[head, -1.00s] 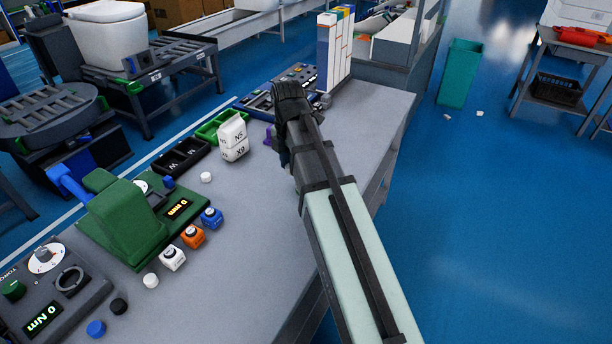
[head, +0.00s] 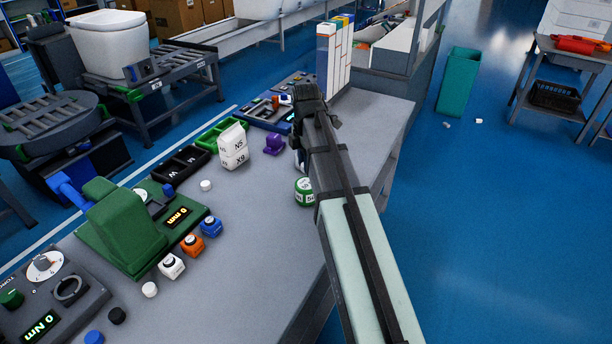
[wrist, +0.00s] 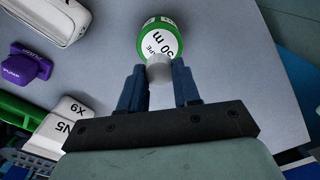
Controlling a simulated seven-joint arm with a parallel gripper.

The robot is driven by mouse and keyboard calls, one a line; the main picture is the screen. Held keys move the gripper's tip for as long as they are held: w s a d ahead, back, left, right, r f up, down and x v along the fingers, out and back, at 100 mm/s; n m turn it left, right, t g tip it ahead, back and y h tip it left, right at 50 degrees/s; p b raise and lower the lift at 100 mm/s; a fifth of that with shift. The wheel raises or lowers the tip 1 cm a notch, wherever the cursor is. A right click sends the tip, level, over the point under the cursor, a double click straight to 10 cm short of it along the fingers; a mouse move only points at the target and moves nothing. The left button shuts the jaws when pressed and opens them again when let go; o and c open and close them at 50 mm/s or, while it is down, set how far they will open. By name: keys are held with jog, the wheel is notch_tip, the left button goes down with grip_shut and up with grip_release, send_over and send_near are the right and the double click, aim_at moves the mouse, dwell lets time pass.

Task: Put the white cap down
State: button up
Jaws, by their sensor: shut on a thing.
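The white cap (wrist: 158,68) is between the two fingertips of my gripper (wrist: 159,88) in the wrist view, and the fingers are shut on it. Past it lies a green and white tape roll (wrist: 160,36), which the cap partly overlaps in that view; I cannot tell whether they touch. In the head view the tape roll (head: 305,191) sits on the grey table (head: 258,240), beside my arm. My gripper's fingertips and the held cap are hidden behind the arm there.
Two small white round pieces lie on the table, one near the middle (head: 206,185) and one at the front (head: 149,289). White N5 and X9 blocks (head: 233,150), a purple piece (head: 273,143), black trays (head: 181,165) and a green press (head: 125,225) stand left.

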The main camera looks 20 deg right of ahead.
aim_at(306, 184)
jog(key=shift+f, duration=2.65)
jog(key=o, duration=1)
jog(key=shift+f, duration=0.1)
notch_tip(306, 184, up, 12)
jog(key=shift+r, duration=0.15)
